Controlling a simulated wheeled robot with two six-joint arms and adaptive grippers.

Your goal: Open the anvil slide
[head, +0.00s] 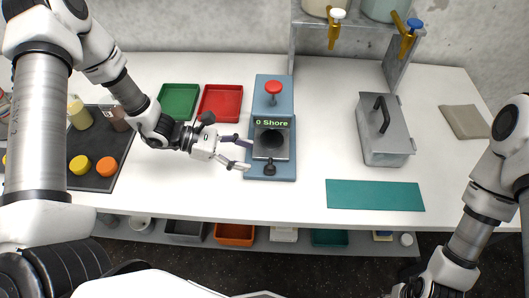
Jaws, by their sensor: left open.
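The hardness tester (287,84) is a blue-grey stand on the white table, with a red knob (273,87) on top and a green display reading "0 Shore". Below the display is a grey housing with a dark recess. A small black knob (270,169) sits at its front, on the anvil slide's side nearest me. How far the slide is out is hard to tell. My left gripper (246,155) is open and empty, just left of the housing, its fingers pointing right towards it.
Green (179,101) and red (221,101) trays lie behind my left gripper. A dark board (92,142) with coloured discs is at left. A grey lidded box (386,145), teal mat (375,195) and rack (397,68) with taps are at right. Bins stand on the shelf below.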

